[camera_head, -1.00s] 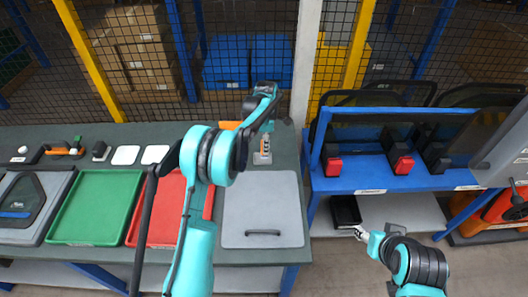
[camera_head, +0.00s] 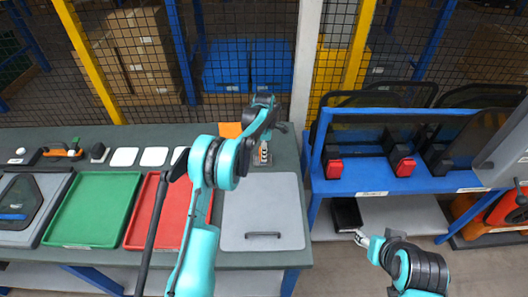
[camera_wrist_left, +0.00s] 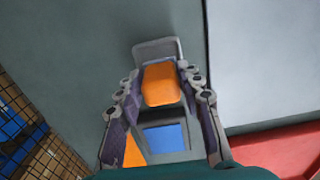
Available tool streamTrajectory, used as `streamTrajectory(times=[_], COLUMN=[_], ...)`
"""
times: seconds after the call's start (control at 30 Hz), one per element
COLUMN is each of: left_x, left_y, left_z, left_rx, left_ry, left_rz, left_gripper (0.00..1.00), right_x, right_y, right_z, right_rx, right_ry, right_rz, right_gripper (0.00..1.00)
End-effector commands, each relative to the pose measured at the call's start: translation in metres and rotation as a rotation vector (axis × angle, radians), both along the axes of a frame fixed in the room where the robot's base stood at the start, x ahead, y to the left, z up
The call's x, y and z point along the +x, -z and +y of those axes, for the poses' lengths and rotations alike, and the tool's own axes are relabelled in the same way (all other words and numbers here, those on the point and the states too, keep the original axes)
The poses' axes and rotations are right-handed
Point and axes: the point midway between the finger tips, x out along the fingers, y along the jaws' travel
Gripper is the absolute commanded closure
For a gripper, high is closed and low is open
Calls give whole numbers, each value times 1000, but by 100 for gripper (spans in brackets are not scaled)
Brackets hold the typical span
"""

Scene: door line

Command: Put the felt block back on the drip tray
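An orange block (camera_wrist_left: 161,84), which I take as the felt block, sits between the fingers of my left gripper (camera_wrist_left: 158,76) in the left wrist view. The fingers press close on both its sides. A grey tray-like piece (camera_wrist_left: 158,48), probably the drip tray, shows beneath and beyond it; a blue square (camera_wrist_left: 165,138) lies nearer. Whether the block touches the tray is unclear. In the head view, my left gripper (camera_head: 264,152) points down at the bench's back right, above the small grey tray (camera_head: 275,157). My right gripper (camera_head: 361,238) is low at right; its finger opening is unclear.
A flat orange piece (camera_head: 230,129) lies left of the tray. Mesh fence (camera_head: 230,85) stands behind. A blue rack (camera_head: 390,178) and black bin (camera_head: 346,211) are at right.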

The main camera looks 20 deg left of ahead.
Motion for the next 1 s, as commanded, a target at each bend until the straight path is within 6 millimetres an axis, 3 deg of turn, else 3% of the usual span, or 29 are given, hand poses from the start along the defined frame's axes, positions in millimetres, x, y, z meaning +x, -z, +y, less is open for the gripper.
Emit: streamTrajectory(times=[0.33, 0.47, 0.8, 1.0], left_x=[0, 0, 0, 0], left_y=[-1, -11, -83, -114], left_z=[0, 0, 0, 0], left_rx=[0, 0, 0, 0], left_ry=[0, 0, 0, 0], left_rz=[0, 0, 0, 0], left_gripper=[46, 46, 46, 46], right_x=[0, 0, 0, 0], right_y=[-1, -5, -21, -27], right_z=[0, 0, 0, 0], right_rx=[0, 0, 0, 0], right_ry=[0, 0, 0, 0], right_rz=[0, 0, 0, 0], right_gripper=[51, 51, 51, 51])
